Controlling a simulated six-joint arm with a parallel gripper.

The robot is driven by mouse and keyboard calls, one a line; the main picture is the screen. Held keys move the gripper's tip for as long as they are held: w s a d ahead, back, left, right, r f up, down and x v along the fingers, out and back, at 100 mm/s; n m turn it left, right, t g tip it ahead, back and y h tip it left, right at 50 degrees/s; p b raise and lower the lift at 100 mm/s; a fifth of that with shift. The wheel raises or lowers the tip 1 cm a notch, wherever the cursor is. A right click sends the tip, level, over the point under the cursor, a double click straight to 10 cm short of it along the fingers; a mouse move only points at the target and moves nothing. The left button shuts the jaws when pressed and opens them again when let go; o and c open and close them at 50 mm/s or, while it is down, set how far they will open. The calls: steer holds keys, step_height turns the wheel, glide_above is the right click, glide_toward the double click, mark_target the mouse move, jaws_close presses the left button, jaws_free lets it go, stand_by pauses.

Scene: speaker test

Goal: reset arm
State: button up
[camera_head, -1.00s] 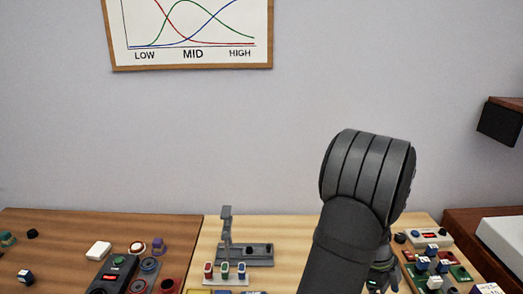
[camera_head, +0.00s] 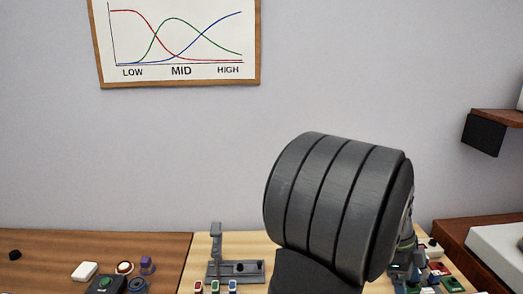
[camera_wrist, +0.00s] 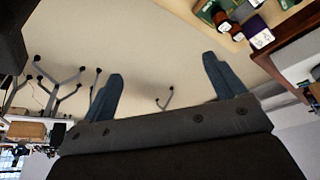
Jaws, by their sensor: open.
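My gripper (camera_wrist: 160,90) shows in the wrist view with its two blue-grey fingers wide apart and nothing between them. Beyond the fingers are the pale floor and some chair legs. In the head view my dark grey arm fills the lower middle and right, in front of the light wooden table (camera_head: 200,262). The gripper is mostly hidden behind the arm there; a small part may show at its right edge.
A grey stand (camera_head: 215,250) and three small coloured pieces sit left of my arm. A white block (camera_head: 84,271) and a control box (camera_head: 105,285) are on the brown table (camera_head: 60,245). Parts crowd the right side. A dark speaker box (camera_head: 484,135) hangs under a shelf.

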steer(key=w+a+n+t, duration=0.1)
steer(key=w+a+n, duration=0.3)
steer(key=w+a, duration=0.4)
steer(key=w+a+n+t+h, duration=0.1)
steer(key=w+a+n, duration=0.3)
steer(key=w+a, duration=0.4)
steer(key=w, duration=0.6)
steer(key=shift+w+r+t, duration=0.25)
steer(key=shift+w+t, duration=0.05)
steer(key=shift+t, duration=0.1)
steer(key=shift+o, duration=1.3)
steer(key=shift+d, duration=0.15)
